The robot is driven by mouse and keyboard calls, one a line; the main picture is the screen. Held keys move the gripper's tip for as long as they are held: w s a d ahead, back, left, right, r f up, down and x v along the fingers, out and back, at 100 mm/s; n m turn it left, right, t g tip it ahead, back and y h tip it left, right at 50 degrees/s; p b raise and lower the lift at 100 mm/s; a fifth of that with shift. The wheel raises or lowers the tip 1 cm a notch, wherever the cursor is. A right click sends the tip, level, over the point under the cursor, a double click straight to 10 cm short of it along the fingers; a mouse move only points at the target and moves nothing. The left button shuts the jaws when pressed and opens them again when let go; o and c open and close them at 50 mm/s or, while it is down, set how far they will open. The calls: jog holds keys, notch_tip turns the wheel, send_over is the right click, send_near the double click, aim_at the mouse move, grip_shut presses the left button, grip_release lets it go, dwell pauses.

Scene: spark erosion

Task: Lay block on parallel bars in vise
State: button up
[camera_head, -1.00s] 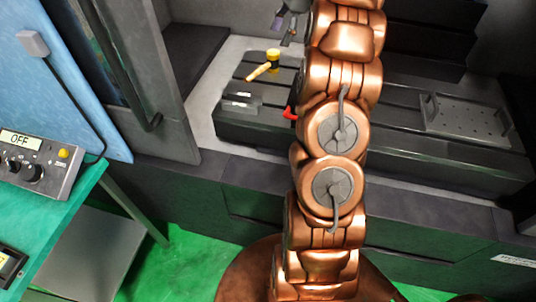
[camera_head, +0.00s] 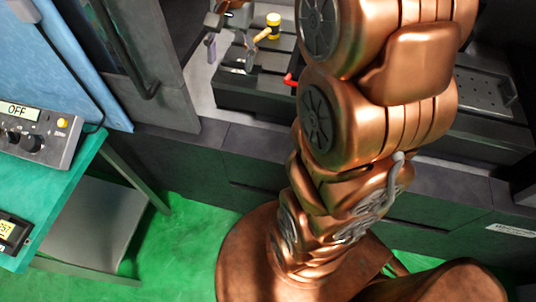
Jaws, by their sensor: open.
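My gripper (camera_head: 230,55) is open at the top of the head view, over the left end of the machine bed. I see nothing between its fingers. A small red part (camera_head: 290,79) shows at the left edge of my arm; I cannot tell if it belongs to the vise. My arm covers the middle of the bed, and I cannot make out the vise, the parallel bars or the block. The small dark labelled pieces seen earlier on the bed's left end are not clear behind the gripper.
A perforated plate (camera_head: 478,90) is at the right. A control box reading OFF (camera_head: 40,135) sits on the green bench (camera_head: 60,205) at the left.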

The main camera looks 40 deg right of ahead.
jog(key=s+a+f+n, duration=0.2)
jog(key=s+n, duration=0.1)
jog(key=s, duration=0.4)
jog(key=s+a+f+n+h, duration=0.1)
jog(key=s+a+f+n, duration=0.1)
jog(key=s, duration=0.5)
jog(key=s+a+f+n+g+h, duration=0.1)
jog(key=s+a+f+n, duration=0.1)
jog(key=s+f+n, duration=0.2)
jog(key=s, duration=0.3)
jog(key=shift+s+a+n, duration=0.3)
jog(key=shift+s+n, duration=0.1)
jog(key=shift+f, duration=0.2)
jog(key=shift+d, duration=0.15)
